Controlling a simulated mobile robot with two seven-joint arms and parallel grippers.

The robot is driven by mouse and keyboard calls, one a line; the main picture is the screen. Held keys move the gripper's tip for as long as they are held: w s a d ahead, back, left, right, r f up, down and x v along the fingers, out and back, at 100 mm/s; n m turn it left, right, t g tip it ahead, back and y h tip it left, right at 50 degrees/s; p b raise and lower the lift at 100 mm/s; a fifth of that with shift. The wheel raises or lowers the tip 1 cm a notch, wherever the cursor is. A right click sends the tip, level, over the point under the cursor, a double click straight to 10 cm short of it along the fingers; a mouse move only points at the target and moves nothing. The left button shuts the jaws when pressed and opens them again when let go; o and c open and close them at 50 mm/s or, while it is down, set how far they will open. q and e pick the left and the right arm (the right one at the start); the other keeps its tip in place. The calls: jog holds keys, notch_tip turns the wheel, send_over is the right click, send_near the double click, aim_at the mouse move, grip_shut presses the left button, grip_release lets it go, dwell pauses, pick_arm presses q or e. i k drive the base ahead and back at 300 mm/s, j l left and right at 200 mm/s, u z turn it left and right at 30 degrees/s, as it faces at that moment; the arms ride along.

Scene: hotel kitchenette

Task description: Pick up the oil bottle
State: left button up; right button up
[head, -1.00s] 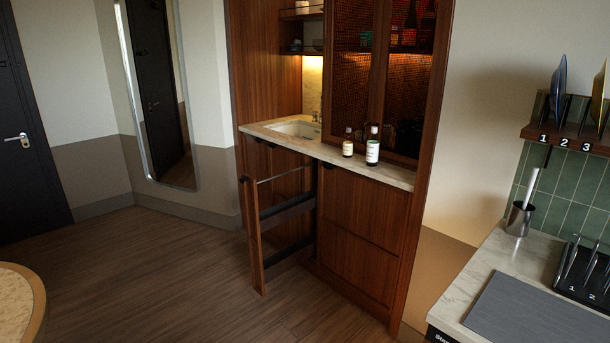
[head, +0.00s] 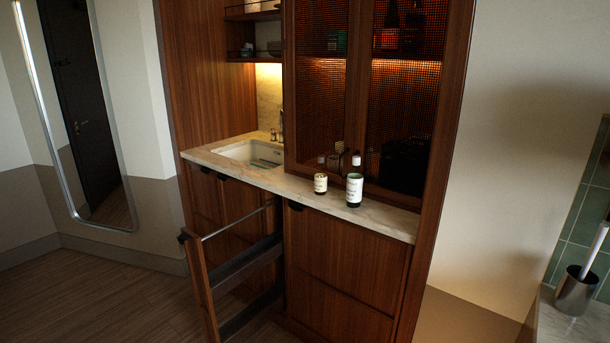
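Two dark bottles with pale labels and light caps stand upright on the marble counter (head: 388,217) of the wooden kitchenette. The shorter bottle (head: 320,184) is on the left, and the taller bottle (head: 354,190) is just right of it. I cannot read the labels, so I cannot tell which one is the oil bottle. Neither of my grippers shows in the head view.
A pull-out rack (head: 240,262) stands open below the counter and juts into the floor space. A sink (head: 252,152) is left of the bottles. Mesh-front cabinet doors (head: 318,110) rise behind them. A metal holder (head: 575,290) stands at the far right.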

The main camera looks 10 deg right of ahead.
aim_at(320, 178)
jog(key=i, duration=1.4)
